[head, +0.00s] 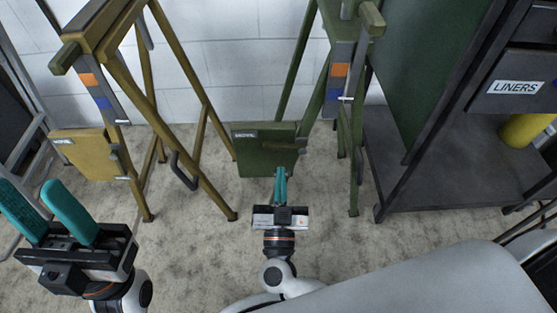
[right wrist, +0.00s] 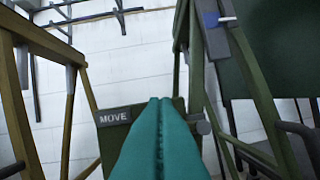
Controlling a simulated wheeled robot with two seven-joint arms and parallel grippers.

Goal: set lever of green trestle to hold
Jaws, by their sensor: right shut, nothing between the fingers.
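The green trestle (head: 311,92) stands right of centre in the head view. Its upright leg has an orange patch (head: 340,70) above a blue patch (head: 333,95), with a small pale lever (head: 346,98) beside the blue one. The lever also shows beside the blue patch in the right wrist view (right wrist: 228,19). A green panel (head: 258,158) hangs low on the trestle; its label reads "MOVE" in the right wrist view (right wrist: 114,116). My right gripper (head: 281,170) is shut and empty, its fingertips before this panel; contact cannot be told. My left gripper (head: 28,187) is open and empty.
A yellow-brown trestle (head: 190,177) with a similar patch plate and yellow panel (head: 85,152) stands at left. A dark shelf unit (head: 435,185) with a "LINERS" drawer (head: 514,88) and a yellow cylinder (head: 523,130) stands at right. Bare floor (head: 190,245) lies between my grippers.

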